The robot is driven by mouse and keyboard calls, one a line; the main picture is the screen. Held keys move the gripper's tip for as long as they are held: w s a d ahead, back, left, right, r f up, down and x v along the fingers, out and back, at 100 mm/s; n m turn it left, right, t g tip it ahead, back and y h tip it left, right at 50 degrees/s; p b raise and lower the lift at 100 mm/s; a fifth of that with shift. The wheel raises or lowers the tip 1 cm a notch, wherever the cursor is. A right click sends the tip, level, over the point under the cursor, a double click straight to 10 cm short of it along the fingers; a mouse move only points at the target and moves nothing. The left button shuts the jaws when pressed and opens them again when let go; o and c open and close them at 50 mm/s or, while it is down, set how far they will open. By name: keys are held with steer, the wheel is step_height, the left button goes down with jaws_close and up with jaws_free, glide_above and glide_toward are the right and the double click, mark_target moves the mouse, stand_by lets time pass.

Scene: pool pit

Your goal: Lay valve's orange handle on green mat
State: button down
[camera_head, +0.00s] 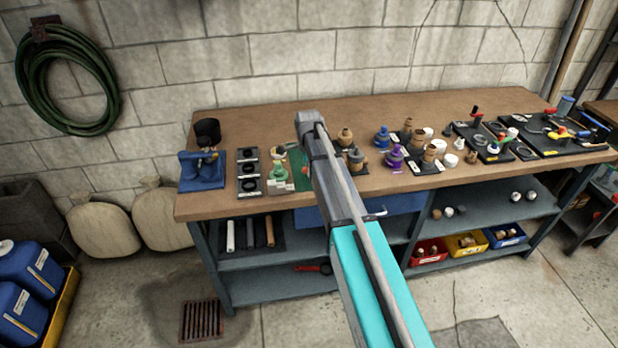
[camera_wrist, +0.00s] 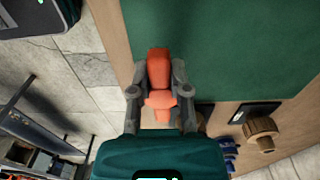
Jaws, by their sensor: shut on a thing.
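My gripper (camera_wrist: 159,72) is shut on the orange handle (camera_wrist: 160,98), which sits between its two grey fingers in the wrist view. The green mat (camera_wrist: 235,45) fills the upper right of that view. The handle overlaps the wood strip beside the mat's edge; I cannot tell how high it is above the bench. In the head view my arm hides the gripper and much of the green mat (camera_head: 303,186). A small reddish spot beside the arm may be the handle. I cannot tell which fitting is the valve.
The wooden workbench (camera_head: 250,115) holds a blue vise (camera_head: 202,168) at left, black trays with rings (camera_head: 250,170) beside the mat, and several brass, purple and white fittings (camera_head: 395,158) to the right. The back strip of the bench is clear.

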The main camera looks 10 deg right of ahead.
mark_target(308, 182)
steer(key=shift+w+a+f+b, duration=0.1)
steer(key=shift+w+f+b, duration=0.4)
steer(key=shift+f+b, duration=0.2)
steer(key=shift+s+f+b, duration=0.1)
steer(key=shift+f+b, duration=1.25)
steer(key=shift+f, duration=0.15)
steer(key=c, duration=0.6)
jaws_free()
steer(key=shift+r, duration=0.2)
step_height(308, 182, up, 12)
steer(key=p, duration=1.2)
steer(key=shift+a, duration=0.1)
